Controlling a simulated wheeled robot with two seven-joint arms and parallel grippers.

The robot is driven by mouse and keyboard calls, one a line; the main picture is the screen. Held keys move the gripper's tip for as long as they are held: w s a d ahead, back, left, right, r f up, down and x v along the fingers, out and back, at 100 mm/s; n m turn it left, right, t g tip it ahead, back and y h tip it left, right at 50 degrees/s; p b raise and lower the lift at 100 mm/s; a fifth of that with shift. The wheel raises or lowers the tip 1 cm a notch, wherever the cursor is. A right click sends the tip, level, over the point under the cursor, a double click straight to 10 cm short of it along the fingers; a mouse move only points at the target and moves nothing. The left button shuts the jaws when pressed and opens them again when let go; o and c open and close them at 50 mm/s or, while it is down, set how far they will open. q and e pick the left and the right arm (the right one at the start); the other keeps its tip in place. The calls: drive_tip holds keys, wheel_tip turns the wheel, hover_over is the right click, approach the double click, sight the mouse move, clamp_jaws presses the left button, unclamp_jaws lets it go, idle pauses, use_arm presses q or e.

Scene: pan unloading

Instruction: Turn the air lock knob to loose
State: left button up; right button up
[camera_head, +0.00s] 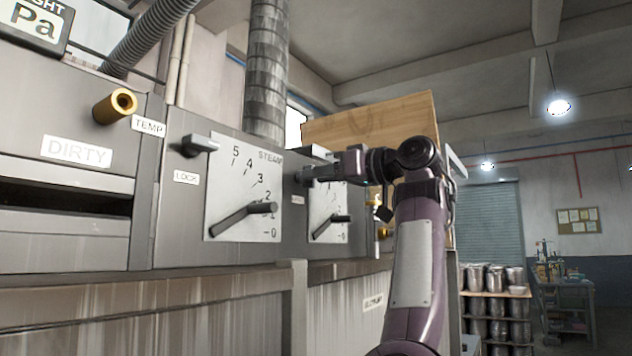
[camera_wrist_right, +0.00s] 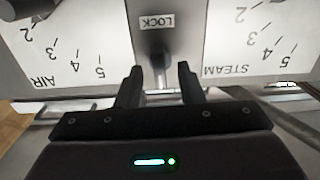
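The air lock knob (camera_wrist_right: 158,58) is a grey knob next to a white "LOCK" label, between the STEAM and AIR dials. In the right wrist view, which shows the panel upside down, it lies between the two black fingers of my right gripper (camera_wrist_right: 158,85). The fingers are apart, with a gap visible on both sides of the knob. In the head view my right gripper (camera_head: 320,172) reaches left to the panel and mostly covers this knob. The "LOCK" label (camera_head: 297,199) shows below it. My left gripper is not in view.
Another lock knob (camera_head: 195,145) sticks out left of the steam dial plate (camera_head: 222,190). The steam lever (camera_head: 243,219) and the air lever (camera_head: 331,225) project below. A brass knob (camera_head: 116,106) juts out at upper left. Shelves with metal pots (camera_head: 495,300) stand to the right.

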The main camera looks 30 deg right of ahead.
drive_tip(key=b+v, duration=0.2)
drive_tip(key=v, duration=0.4)
drive_tip(key=shift+w, duration=0.1)
idle(0.4)
